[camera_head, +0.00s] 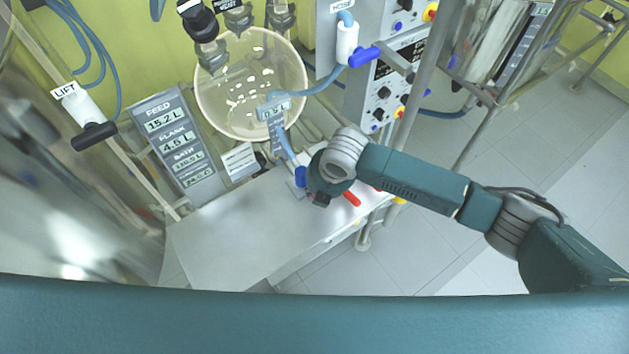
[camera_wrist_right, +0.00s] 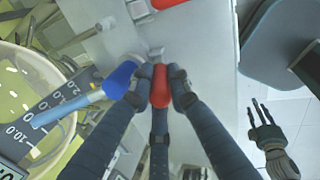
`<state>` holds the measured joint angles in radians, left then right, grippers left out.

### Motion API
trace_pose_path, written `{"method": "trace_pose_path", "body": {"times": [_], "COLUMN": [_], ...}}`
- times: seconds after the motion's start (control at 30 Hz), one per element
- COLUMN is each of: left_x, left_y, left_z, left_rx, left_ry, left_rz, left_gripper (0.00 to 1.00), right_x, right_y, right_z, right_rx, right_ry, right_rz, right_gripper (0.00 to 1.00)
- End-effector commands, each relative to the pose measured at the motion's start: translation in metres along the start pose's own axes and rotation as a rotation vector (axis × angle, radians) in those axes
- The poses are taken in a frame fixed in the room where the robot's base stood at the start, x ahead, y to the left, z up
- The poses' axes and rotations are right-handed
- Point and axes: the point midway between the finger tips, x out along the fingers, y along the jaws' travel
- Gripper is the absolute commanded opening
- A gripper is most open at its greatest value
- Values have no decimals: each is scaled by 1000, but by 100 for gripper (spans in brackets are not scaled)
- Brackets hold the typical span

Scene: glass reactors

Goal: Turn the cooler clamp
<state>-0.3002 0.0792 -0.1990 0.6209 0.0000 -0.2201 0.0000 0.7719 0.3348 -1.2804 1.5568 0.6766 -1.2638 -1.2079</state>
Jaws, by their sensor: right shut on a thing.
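My right gripper (camera_wrist_right: 160,100) is shut on a red handle (camera_wrist_right: 161,84) above the pale bench top, with its dark fingers on both sides of it. No label on this handle is readable, so I cannot tell from the pictures whether it is the cooler clamp. A red handle (camera_head: 351,198) shows just right of the wrist. A blue handle (camera_wrist_right: 120,80) is close to the left finger in the wrist view. My left gripper (camera_wrist_right: 263,115) is at the right there, fingers spread and empty.
The pale bench (camera_head: 245,235) is largely clear on its left. A round glass bath (camera_head: 250,85) stands behind it, beside a display panel (camera_head: 172,145). A hose with a blue handle (camera_head: 300,177) ends beside my right wrist. Metal posts (camera_head: 425,75) stand behind my forearm.

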Motion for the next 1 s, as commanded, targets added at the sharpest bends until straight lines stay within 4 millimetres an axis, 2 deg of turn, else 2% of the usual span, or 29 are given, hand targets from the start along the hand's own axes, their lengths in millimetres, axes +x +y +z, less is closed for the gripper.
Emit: {"method": "trace_pose_path", "body": {"times": [0.13, 0.5, 1.0], "left_x": [-2, 5, 6], "left_y": [0, 0, 0], "left_z": [0, 1, 1], "left_rx": [0, 1, 2], "left_ry": [0, 0, -1], "left_rz": [0, 0, 0], "left_gripper": [40, 40, 40], "right_x": [0, 3, 3], "right_y": [-10, -20, -21], "right_z": [-1, -2, -2], "right_rx": [2, 1, 1], "right_ry": [-16, -45, -51], "right_rz": [104, 279, 310], "right_gripper": [0, 0, 0]}}
